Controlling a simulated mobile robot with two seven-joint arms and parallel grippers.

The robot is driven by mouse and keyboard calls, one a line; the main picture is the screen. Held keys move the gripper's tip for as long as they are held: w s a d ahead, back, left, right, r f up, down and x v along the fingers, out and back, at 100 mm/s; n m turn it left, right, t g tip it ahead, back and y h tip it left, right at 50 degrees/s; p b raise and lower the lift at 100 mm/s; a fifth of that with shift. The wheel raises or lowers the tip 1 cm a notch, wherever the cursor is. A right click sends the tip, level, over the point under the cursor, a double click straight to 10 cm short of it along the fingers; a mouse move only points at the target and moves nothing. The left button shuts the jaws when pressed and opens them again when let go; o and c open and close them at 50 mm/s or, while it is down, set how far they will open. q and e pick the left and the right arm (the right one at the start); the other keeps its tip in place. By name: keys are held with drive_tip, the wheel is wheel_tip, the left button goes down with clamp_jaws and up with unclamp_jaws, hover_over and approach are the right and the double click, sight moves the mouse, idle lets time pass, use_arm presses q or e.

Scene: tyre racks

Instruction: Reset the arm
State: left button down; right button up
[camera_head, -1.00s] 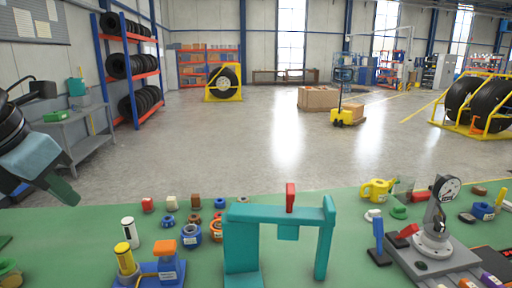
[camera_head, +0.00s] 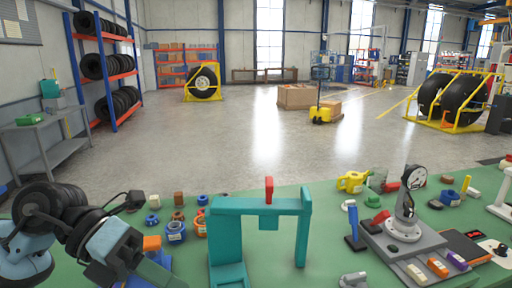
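My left arm (camera_head: 75,225) comes in from the left, with black joints and pale blue links. Its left gripper (camera_head: 128,270) points down over the front left of the green bench (camera_head: 335,265). It overlaps a blue holder (camera_head: 155,272) in the picture; I cannot tell whether it touches it. The fingertips are not clear, so I cannot see whether it is open or shut. My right gripper is not in view.
A teal press frame (camera_head: 228,205) with a red top stands mid-bench. A dial gauge stand (camera_head: 404,222) is to its right. Small nuts and blocks (camera_head: 175,230) lie behind the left arm. Beyond the bench are a tyre rack (camera_head: 107,75) and open grey floor (camera_head: 250,135).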

use_arm(q)
drive_tip(key=w+d+f+n+t+h, duration=0.35)
drive_tip(key=n+t+h, duration=0.25)
drive_tip(key=n+h, duration=0.55)
drive_tip(key=a+f+n+t+y, duration=0.3)
drive_tip(key=f+n+t+y, duration=0.4)
drive_tip(key=f+n, duration=0.25)
drive_tip(key=a+f+n+t+y, duration=0.4)
drive_tip(key=f+n+t+y, duration=0.3)
drive_tip(key=f+n, duration=0.3)
drive_tip(key=s+a+f+n+g+y, duration=0.2)
drive_tip(key=s+f+n+g+y, duration=0.1)
drive_tip(key=s+f, duration=0.8)
drive_tip(key=s+a+f+n+g+y, duration=0.2)
drive_tip(key=s+f+n+g+y, duration=0.2)
drive_tip(key=s+f, duration=0.7)
drive_tip(key=f+n+g+p, duration=0.1)
drive_tip(key=f+n+g, duration=0.1)
drive_tip(key=shift+a+n, duration=0.3)
drive_tip(key=shift+a, duration=0.05)
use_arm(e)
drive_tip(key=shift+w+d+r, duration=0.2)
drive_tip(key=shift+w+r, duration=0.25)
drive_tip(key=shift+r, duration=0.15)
use_arm(q)
drive_tip(key=shift+y, duration=0.25)
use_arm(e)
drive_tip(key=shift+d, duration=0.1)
